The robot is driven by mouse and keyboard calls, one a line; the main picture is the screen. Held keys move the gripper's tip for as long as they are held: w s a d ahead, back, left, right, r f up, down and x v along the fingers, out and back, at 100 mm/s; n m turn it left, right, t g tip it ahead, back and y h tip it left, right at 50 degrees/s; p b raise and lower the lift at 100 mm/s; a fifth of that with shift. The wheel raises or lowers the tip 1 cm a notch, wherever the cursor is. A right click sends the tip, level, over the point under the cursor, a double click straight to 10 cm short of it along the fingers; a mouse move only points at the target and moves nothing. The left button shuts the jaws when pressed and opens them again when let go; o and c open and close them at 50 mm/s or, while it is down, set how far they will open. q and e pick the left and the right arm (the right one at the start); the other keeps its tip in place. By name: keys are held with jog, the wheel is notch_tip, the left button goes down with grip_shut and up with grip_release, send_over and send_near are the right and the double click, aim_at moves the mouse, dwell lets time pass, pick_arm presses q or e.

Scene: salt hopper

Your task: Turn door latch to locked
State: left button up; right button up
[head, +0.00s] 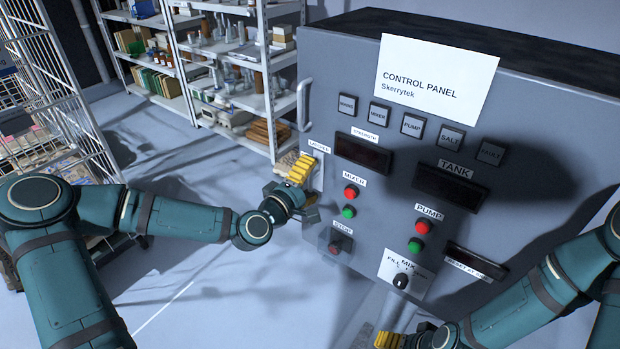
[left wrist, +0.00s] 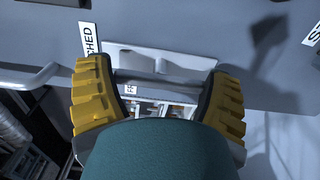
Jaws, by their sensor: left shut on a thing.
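The door latch sits at the left edge of the grey control panel, under a small label that seems to read "LATCHED". In the head view its pale plate (head: 318,172) shows just right of my left gripper (head: 301,169), which hides most of the lever. In the left wrist view the latch's grey bar (left wrist: 155,77) runs crosswise between the yellow fingers of my left gripper (left wrist: 160,90), in front of the pale plate. The left gripper is shut on this latch lever. My right gripper (head: 388,340) is partly cut off at the bottom edge, and its opening is unclear.
A white door handle (head: 304,104) is above the latch. Shelves (head: 230,125) and a wire cage (head: 50,110) stand behind.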

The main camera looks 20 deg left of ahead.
pick_arm(q)
jog(key=shift+r, duration=0.1)
jog(key=o, duration=0.9)
jog(key=shift+o, duration=0.2)
jog(key=v, duration=0.7)
jog(key=shift+s, duration=0.2)
